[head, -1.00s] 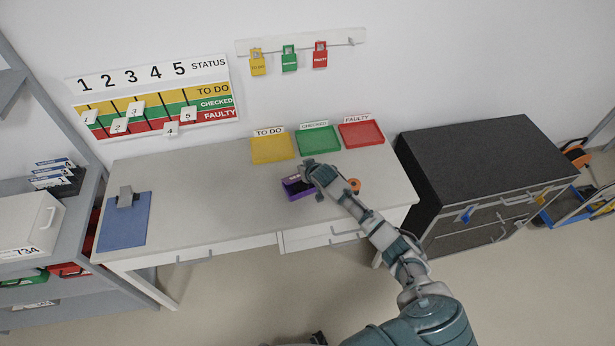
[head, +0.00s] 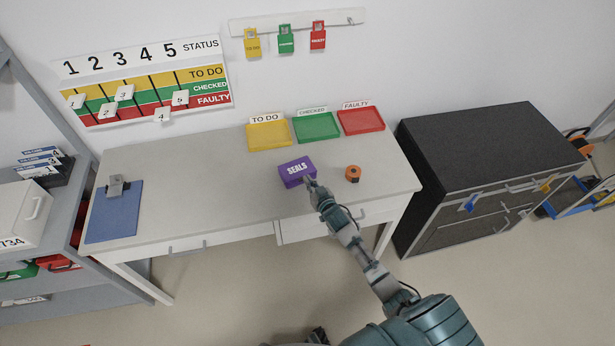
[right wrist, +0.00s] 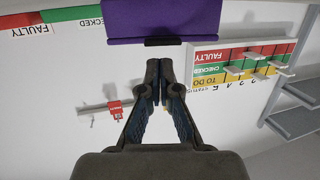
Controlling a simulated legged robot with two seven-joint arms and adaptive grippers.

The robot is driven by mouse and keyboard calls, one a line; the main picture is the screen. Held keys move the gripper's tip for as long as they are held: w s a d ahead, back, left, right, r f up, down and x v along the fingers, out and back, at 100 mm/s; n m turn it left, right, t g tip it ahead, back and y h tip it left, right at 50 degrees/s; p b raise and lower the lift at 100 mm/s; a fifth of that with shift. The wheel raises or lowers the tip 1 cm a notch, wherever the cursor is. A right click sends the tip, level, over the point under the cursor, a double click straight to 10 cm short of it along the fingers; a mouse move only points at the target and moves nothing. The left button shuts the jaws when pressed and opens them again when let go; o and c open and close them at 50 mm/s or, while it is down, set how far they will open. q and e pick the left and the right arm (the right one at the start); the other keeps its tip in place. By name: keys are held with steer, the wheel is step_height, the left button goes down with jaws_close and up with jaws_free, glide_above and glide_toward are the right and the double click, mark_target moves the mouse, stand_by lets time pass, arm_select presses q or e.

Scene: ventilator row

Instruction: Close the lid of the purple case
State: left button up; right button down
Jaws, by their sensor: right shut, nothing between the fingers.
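The purple case (head: 296,173) sits on the white desk, and its lid is down, with the word SEALS showing on top. Its purple side and a dark catch also show at the top of the right wrist view (right wrist: 150,22). My right gripper (head: 308,182) is at the near right corner of the case. In the right wrist view its fingers (right wrist: 158,75) are together with nothing between them, pointing towards the case. I cannot tell whether they touch it. My left gripper is not in view.
An orange roll (head: 353,174) lies right of the case. Yellow (head: 269,135), green (head: 317,126) and red (head: 361,121) trays stand at the back of the desk (head: 215,190). A blue clipboard (head: 113,215) lies at the left. The desk between clipboard and case is clear.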

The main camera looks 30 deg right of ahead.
steer(key=shift+s+d+f, duration=0.1)
steer(key=shift+s+f, duration=0.1)
steer(key=shift+f, duration=0.9)
step_height(320, 180, up, 5)
steer(key=p, duration=0.4)
steer(key=shift+f, duration=0.2)
steer(key=s+f+b, duration=0.1)
steer(key=s+f, duration=0.3)
steer(key=s, duration=0.5)
steer(key=shift+s+b, duration=0.2)
steer(key=shift+b, duration=0.2)
